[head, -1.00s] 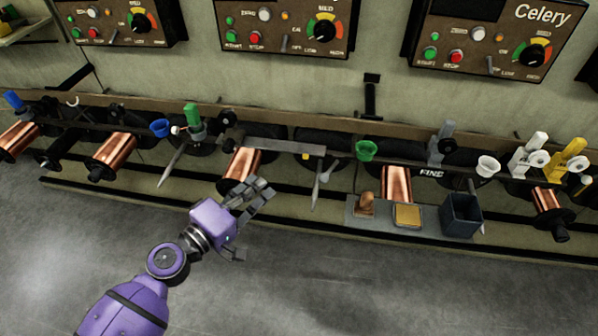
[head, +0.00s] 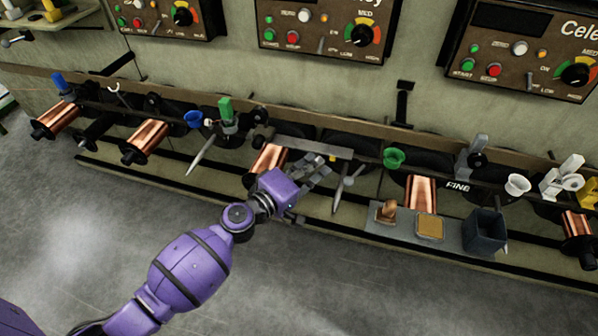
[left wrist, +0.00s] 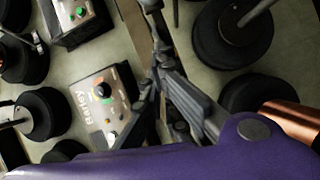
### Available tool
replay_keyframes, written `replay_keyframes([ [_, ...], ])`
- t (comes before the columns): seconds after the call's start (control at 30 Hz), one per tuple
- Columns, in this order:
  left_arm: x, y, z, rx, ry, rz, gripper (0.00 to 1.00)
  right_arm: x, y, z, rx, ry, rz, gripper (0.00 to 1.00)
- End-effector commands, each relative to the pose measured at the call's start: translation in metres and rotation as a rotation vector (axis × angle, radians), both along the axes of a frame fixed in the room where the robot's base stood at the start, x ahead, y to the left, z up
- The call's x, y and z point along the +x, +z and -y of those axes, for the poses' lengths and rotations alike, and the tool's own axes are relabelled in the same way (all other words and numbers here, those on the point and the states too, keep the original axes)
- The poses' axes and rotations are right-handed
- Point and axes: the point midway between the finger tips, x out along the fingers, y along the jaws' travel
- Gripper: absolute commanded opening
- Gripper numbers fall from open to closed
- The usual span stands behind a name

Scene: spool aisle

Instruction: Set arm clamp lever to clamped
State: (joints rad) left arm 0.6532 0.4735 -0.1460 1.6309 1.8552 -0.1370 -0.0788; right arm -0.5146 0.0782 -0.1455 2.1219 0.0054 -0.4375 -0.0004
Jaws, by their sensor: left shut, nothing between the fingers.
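My left gripper (head: 318,168) is over the winding bench, just below a grey metal bar (head: 310,146). Its fingers are shut with nothing between them; they also show in the left wrist view (left wrist: 178,100). Close to the right of the fingertips is a thin silver lever (head: 341,188), pointing down. A small yellow mark (head: 332,158) sits at the bar near it. I cannot tell which part is the arm clamp lever, nor whether the fingers touch the bar. A similar silver lever (head: 200,155) hangs further left. My right gripper is not in view.
Copper spools (head: 422,194) line the bench. A green cup (head: 394,157) is beyond the lever. Control boxes (head: 325,28) are on the wall. The floor in front is clear.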

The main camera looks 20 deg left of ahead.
Motion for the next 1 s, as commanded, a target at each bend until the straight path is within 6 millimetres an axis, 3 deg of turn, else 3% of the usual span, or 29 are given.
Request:
replay_keyframes([
  [0.1, -0.007, -0.005, 0.018, -0.004, -0.002, -0.005, 0.00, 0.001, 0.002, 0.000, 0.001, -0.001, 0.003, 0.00],
  [0.27, -0.009, -0.007, 0.027, -0.001, -0.002, -0.005, 0.00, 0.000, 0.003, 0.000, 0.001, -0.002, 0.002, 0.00],
  [1.0, -0.015, -0.007, 0.033, -0.003, 0.053, -0.004, 0.00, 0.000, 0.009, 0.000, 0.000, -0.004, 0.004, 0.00],
])
